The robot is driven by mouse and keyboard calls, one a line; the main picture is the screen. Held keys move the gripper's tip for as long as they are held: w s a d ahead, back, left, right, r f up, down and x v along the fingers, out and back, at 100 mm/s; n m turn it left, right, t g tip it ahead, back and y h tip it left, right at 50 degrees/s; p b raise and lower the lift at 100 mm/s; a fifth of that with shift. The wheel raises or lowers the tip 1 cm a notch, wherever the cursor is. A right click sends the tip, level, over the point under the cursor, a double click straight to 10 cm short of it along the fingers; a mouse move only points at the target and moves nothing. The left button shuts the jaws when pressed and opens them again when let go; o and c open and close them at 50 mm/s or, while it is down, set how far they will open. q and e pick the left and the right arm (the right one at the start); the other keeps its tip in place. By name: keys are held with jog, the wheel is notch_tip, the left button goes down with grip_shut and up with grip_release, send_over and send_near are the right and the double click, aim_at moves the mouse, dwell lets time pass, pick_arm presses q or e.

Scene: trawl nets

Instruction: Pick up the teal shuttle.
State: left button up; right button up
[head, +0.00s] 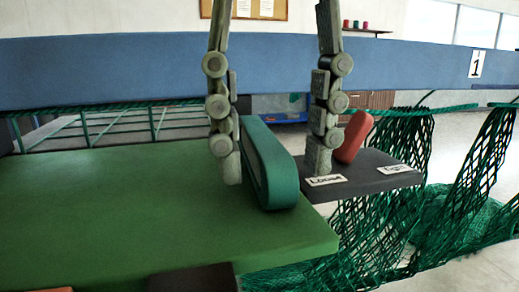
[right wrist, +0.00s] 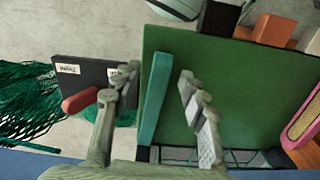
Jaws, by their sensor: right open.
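The teal shuttle (head: 268,165) is a long bar with rounded ends, standing on its narrow edge near the right side of the green table top (head: 120,200). My right gripper (head: 274,176) reaches down from above with its fingers spread, one on each side of the shuttle. In the right wrist view the shuttle (right wrist: 154,100) lies between the two open fingers (right wrist: 158,72). Gaps show on both sides there, so the fingers look apart from it. My left gripper is not in view.
A red shuttle (head: 354,137) rests on a dark labelled shelf (head: 375,180), close to the right finger. Green netting (head: 430,220) hangs beyond the table edge. A blue beam (head: 120,72) crosses behind. The green top left of the shuttle is clear.

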jog(key=shift+f, duration=0.9)
grip_shut()
